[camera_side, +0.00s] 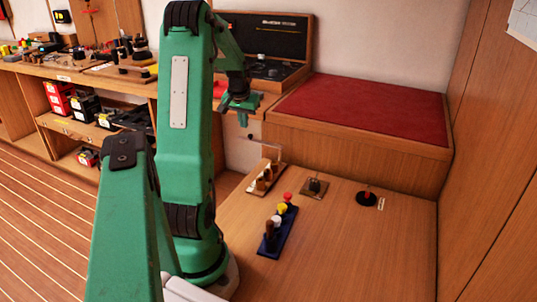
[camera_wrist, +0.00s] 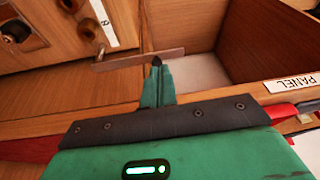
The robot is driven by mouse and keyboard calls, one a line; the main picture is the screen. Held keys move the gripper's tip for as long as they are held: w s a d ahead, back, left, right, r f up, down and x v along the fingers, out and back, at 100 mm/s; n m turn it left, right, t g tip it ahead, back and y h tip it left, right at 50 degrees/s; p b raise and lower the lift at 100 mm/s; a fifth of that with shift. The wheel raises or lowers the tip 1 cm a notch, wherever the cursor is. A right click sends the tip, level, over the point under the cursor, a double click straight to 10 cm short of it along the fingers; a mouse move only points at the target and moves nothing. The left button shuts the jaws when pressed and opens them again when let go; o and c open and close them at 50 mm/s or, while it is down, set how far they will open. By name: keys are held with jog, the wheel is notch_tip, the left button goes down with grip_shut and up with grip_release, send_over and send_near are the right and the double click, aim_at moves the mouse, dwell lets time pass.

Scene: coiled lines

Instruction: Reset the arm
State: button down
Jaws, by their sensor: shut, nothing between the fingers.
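My green arm is in the side view, folded upright, with my gripper (camera_side: 242,117) raised above the back left edge of the wooden table (camera_side: 340,250). It points down. In the wrist view, my gripper's fingertips (camera_wrist: 157,63) are together with nothing held between them. A thin bar (camera_wrist: 135,60) crosses the view just by the fingertips; I cannot tell whether they touch it.
On the table are a blue rack (camera_side: 273,242) with several coloured pieces, a white-edged rack (camera_side: 258,190), a square base (camera_side: 314,193) and a black disc (camera_side: 366,199). A red-cushioned bench (camera_side: 360,110) and an open case (camera_side: 268,45) stand behind. The table's front right is clear.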

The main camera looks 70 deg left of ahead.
jog(key=shift+v, duration=1.15)
jog(key=shift+d, duration=0.1)
jog(key=w+d+r+m+t, duration=0.15)
jog(key=w+d+r, duration=0.25)
jog(key=d, duration=0.7)
jog(key=w+d+r+m+t, duration=0.1)
jog(key=w+d+r+m, duration=0.25)
jog(key=d, duration=0.85)
jog(key=s+d+m+h, duration=0.1)
jog(key=s+d+m, duration=0.1)
jog(key=d, duration=0.7)
jog(key=s+d+m+t+h, duration=0.1)
jog(key=s+d, duration=0.4)
jog(key=d, duration=0.5)
jog(key=shift+s+m+h, duration=0.25)
jog(key=shift+m+h, duration=0.35)
jog(key=shift+m, duration=0.5)
